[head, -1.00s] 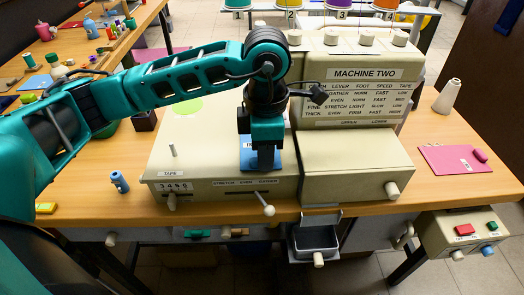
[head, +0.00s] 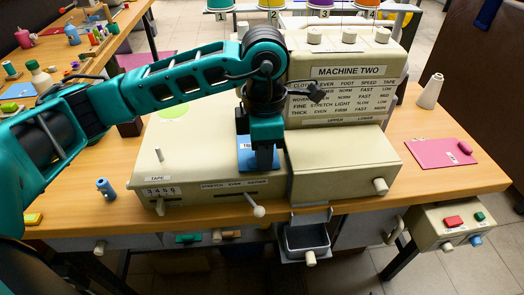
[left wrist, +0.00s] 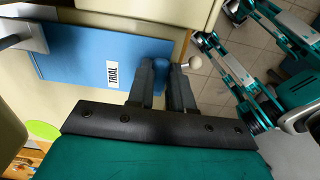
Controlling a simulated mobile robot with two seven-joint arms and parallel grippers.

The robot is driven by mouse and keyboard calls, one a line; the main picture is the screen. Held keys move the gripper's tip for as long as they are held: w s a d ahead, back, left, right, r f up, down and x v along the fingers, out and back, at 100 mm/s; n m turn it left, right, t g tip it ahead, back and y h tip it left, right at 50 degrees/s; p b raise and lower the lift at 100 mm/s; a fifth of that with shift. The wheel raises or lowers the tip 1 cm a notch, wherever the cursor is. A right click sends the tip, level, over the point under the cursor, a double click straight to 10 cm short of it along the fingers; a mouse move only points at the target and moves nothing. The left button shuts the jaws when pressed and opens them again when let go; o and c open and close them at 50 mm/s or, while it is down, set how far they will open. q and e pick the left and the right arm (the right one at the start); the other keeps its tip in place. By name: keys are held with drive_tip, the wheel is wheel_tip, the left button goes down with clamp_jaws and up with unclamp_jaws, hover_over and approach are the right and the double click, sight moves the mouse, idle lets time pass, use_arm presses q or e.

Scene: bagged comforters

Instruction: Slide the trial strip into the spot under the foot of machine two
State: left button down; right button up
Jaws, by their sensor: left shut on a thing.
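The trial strip (left wrist: 110,55) is a flat blue piece with a white TRIAL label and a blue knob (left wrist: 162,64). My left gripper (left wrist: 162,80) is shut on that knob. In the head view my left gripper (head: 259,143) points down over machine two's (head: 350,71) cream bed, and the blue strip (head: 266,161) shows beneath it, close to the raised right block. In the left wrist view a grey metal part (left wrist: 25,40), likely the foot, overlaps the strip's far end. How far the strip reaches under it is hidden. My right gripper is not in view.
A white-knobbed lever (head: 258,211) sticks out at the machine's front. A grey bin (head: 310,238) hangs at the table edge. Thread cones (head: 270,5) stand above.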

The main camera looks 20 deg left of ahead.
use_arm(q)
drive_tip(key=shift+f, duration=0.2)
drive_tip(key=c, duration=1.3)
unclamp_jaws()
drive_tip(key=o, duration=0.4)
drive_tip(key=shift+c, duration=0.2)
drive_tip(key=shift+o, duration=0.4)
drive_tip(key=o, duration=0.6)
drive_tip(key=shift+c, duration=0.2)
drive_tip(key=shift+r, duration=0.1)
drive_tip(key=shift+r, duration=0.1)
